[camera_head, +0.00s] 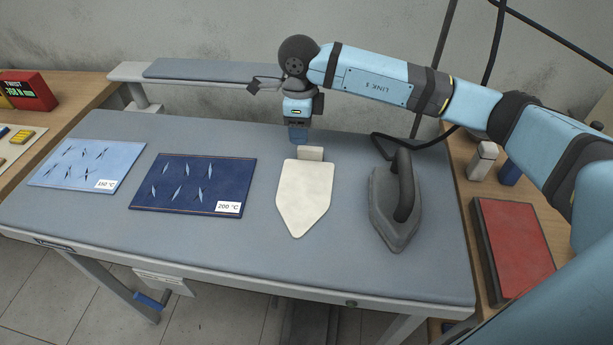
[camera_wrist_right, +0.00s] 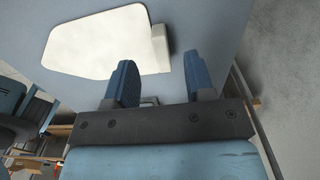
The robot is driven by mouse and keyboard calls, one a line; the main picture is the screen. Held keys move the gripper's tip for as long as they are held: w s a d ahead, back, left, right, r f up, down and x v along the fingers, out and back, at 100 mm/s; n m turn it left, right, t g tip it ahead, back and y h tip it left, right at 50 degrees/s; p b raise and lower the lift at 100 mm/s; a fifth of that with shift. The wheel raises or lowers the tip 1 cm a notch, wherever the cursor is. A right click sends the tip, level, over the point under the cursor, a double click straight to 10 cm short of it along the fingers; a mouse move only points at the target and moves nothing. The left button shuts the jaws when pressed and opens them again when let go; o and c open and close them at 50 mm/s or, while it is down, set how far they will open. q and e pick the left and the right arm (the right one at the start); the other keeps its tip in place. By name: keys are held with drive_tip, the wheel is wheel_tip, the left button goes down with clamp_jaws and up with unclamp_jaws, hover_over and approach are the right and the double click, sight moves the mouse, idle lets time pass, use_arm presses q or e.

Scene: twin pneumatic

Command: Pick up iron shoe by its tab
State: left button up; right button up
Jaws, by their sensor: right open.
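The iron shoe (camera_head: 304,195) is a cream-white, pointed plate lying flat on the grey table, its tip toward the front edge. Its tab (camera_head: 311,154) is a small pale block at the back end. My right gripper (camera_head: 298,138) is just behind and above the tab, pointing down. In the right wrist view the gripper (camera_wrist_right: 162,85) is open and empty, with the shoe (camera_wrist_right: 95,42) and tab (camera_wrist_right: 160,47) beyond the blue fingers. The tab sits ahead of the gap and is not held. My left gripper is not in view.
A dark grey iron (camera_head: 396,205) stands right of the shoe, its cable running behind. Left lie a dark blue cloth (camera_head: 192,185) and a light blue cloth (camera_head: 87,163). A red book-like box (camera_head: 512,245) is on the right side table. The front of the grey table (camera_head: 240,265) is clear.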

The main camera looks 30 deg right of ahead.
sight(302, 147)
drive_tip(key=shift+s+f, duration=0.1)
drive_tip(key=shift+f, duration=2.95)
clamp_jaws()
